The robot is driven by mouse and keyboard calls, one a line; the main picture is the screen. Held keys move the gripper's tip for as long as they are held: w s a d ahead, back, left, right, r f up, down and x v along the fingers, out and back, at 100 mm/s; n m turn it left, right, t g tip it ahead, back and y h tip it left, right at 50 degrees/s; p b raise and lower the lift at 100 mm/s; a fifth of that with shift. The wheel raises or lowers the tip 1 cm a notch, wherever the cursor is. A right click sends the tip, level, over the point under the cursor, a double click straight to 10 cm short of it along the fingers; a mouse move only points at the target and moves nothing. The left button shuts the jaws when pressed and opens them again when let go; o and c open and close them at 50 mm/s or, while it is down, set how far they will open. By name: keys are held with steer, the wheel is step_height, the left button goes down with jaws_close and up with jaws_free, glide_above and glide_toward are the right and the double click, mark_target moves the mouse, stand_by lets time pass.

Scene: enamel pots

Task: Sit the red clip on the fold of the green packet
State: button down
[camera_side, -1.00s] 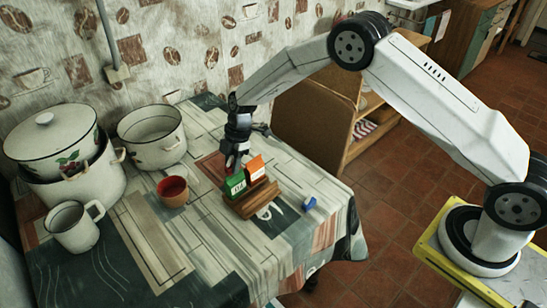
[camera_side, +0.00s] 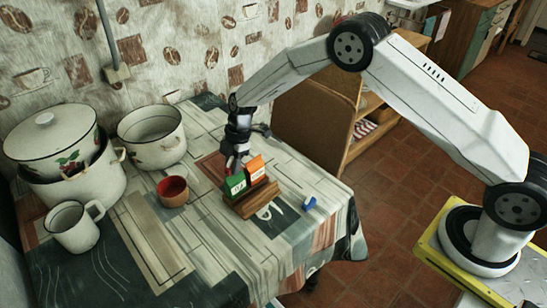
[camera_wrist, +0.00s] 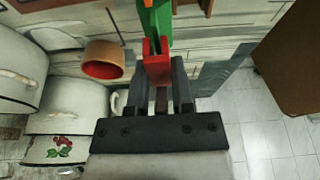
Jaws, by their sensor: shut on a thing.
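The green packet (camera_side: 235,184) stands upright in a wooden holder (camera_side: 258,203) beside an orange packet (camera_side: 257,168). My gripper (camera_side: 234,165) is directly above the green packet's top. In the wrist view, my gripper (camera_wrist: 160,88) is shut on the red clip (camera_wrist: 157,70). The clip's two prongs point at the green packet (camera_wrist: 158,22) and appear on either side of its top edge. I cannot tell how deeply the fold sits between them. In the side view the clip is mostly hidden by the fingers.
A terracotta pot (camera_side: 173,192) stands left of the holder. A white mug (camera_side: 74,226), an open enamel pot (camera_side: 152,138) and stacked lidded pots (camera_side: 62,150) stand further left. A small blue item (camera_side: 309,203) lies to the right. The front of the table (camera_side: 215,250) is clear.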

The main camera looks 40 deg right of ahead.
steer(key=shift+f, duration=1.1)
stand_by(0.6)
steer(key=shift+c, duration=2.1)
jaws_free()
steer(key=shift+r, duration=0.15)
steer(key=v, duration=0.7)
steer(key=shift+d+r, duration=0.1)
steer(key=shift+d, duration=0.05)
steer(key=shift+r, duration=0.15)
steer(key=shift+s+d+r, duration=0.1)
